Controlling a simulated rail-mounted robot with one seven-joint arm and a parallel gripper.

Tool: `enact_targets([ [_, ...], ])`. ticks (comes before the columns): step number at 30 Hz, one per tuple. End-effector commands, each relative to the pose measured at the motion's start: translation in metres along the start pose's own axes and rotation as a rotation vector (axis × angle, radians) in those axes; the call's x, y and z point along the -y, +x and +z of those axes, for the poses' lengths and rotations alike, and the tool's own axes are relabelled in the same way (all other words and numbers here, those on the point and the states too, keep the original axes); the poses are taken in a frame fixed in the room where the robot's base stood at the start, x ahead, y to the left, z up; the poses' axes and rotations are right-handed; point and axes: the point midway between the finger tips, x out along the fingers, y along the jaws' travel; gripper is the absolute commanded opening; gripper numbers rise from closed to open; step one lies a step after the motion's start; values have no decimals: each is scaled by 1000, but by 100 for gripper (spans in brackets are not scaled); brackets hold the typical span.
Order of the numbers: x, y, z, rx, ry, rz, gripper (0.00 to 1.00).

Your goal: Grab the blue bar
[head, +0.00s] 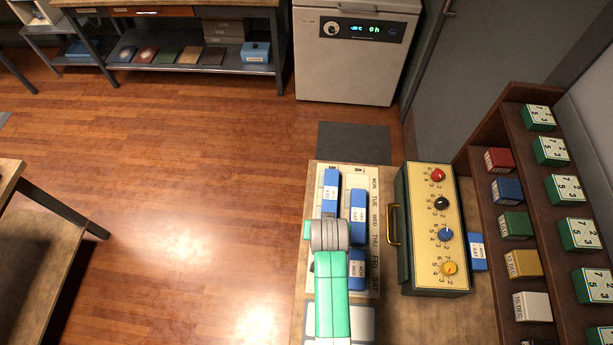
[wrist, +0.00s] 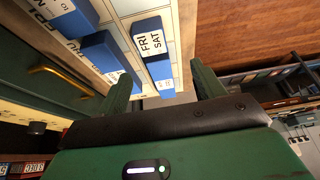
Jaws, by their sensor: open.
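Several blue bars with white labels lie on a pale day board. In the head view one blue bar (head: 331,186) lies at the board's upper left, another (head: 358,205) to its right and a third (head: 357,276) lower down. In the wrist view a blue bar labelled FRI SAT (wrist: 151,42) points toward the space between my fingers. More blue bars (wrist: 104,56) show to its left. My gripper (wrist: 158,82) is open, its two green fingers apart with nothing held. In the head view my arm covers the board's middle and hides most of the gripper.
A green box (head: 407,270) with a brass handle and coloured knobs stands close right of the board (head: 366,176). Another blue bar (head: 477,250) lies beyond it. A brown shelf (head: 487,200) of small boxes stands at the right. Open wooden floor (head: 200,190) lies left.

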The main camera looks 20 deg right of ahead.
Motion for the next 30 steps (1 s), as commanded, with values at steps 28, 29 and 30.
enact_targets([
  [28, -11, 83, 14, 28, 4, 5, 68],
  [29, -11, 83, 14, 28, 4, 5, 68],
  [30, -11, 83, 14, 28, 4, 5, 68],
])
